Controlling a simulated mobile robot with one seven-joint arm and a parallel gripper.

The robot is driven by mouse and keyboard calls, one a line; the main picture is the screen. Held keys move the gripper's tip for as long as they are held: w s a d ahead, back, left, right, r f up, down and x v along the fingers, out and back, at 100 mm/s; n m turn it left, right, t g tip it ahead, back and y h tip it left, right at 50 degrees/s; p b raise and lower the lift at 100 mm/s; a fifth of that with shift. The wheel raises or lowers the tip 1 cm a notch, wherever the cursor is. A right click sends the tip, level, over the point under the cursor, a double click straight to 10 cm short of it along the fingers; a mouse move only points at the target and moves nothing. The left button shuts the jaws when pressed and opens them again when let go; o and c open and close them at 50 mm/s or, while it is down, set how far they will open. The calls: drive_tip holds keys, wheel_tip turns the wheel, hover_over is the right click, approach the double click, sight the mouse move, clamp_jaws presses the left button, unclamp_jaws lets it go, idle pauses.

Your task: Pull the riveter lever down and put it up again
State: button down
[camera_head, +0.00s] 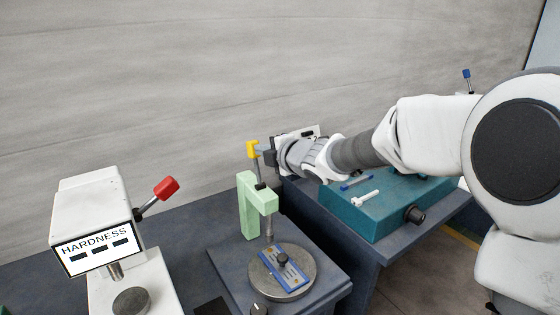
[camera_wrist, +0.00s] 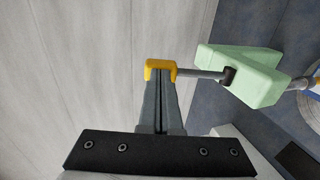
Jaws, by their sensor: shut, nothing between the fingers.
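The riveter is a pale green C-shaped press (camera_head: 248,207), also in the wrist view (camera_wrist: 240,72). Its lever is a thin rod with a yellow handle (camera_head: 251,148) and stands up above the press body. In the wrist view the yellow handle (camera_wrist: 152,65) sits right at my fingertips, with the rod running right to the green body. My gripper (camera_head: 262,155) comes from the right at handle height. Its two grey fingers (camera_wrist: 161,76) are together with nothing between them. The tips overlap the handle in the picture; I cannot tell whether they touch it.
A round plate (camera_head: 308,265) with a blue labelled piece (camera_head: 284,270) lies below the press. A white hardness tester (camera_head: 92,215) with a red-knobbed lever (camera_head: 166,188) stands at left. A teal box (camera_head: 372,228) stands under my arm at right. A grey wall is behind.

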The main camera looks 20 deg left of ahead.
drive_tip(key=p, duration=0.1)
drive_tip(key=w+a+g+p, duration=0.1)
drive_tip(key=shift+a+r+h+p, duration=0.1)
drive_tip(key=shift+r+h+p, duration=0.15)
drive_tip(key=shift+h+p, duration=0.15)
drive_tip(key=shift+w+a+f+p, duration=0.3)
drive_tip(key=shift+a+p, duration=0.25)
drive_tip(key=shift+p, duration=0.2)
drive_tip(key=shift+r, duration=0.1)
drive_tip(key=shift+s+r, duration=0.1)
drive_tip(key=shift+r, duration=0.05)
